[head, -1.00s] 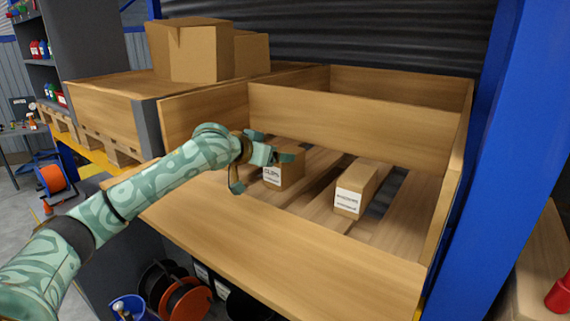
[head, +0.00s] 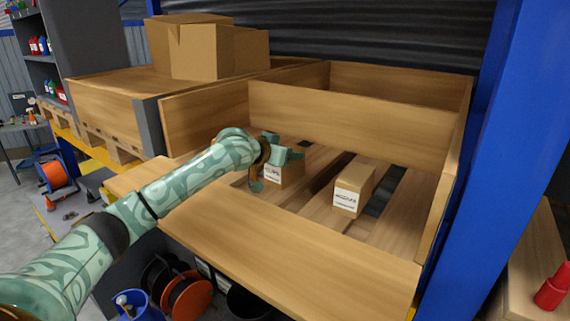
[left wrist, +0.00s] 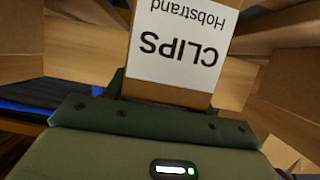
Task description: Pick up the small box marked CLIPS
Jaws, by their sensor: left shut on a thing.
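The small cardboard box marked CLIPS (head: 291,174) stands on the slatted floor inside the wooden pallet crate (head: 300,262). Its white label faces the front of the crate. My left gripper (head: 284,152) reaches over the crate's front wall and is shut on the box from above; fingers cover part of its top. In the left wrist view the CLIPS box (left wrist: 180,45) fills the upper middle, its label upside down and readable. I cannot see clear space under the box. My right gripper is not in view.
A second small labelled box (head: 352,188) stands to the right on the slats, apart from the first. The crate's back board (head: 350,120) rises behind both. A blue post (head: 500,150) stands at the right. Large cartons (head: 190,50) sit at the back left.

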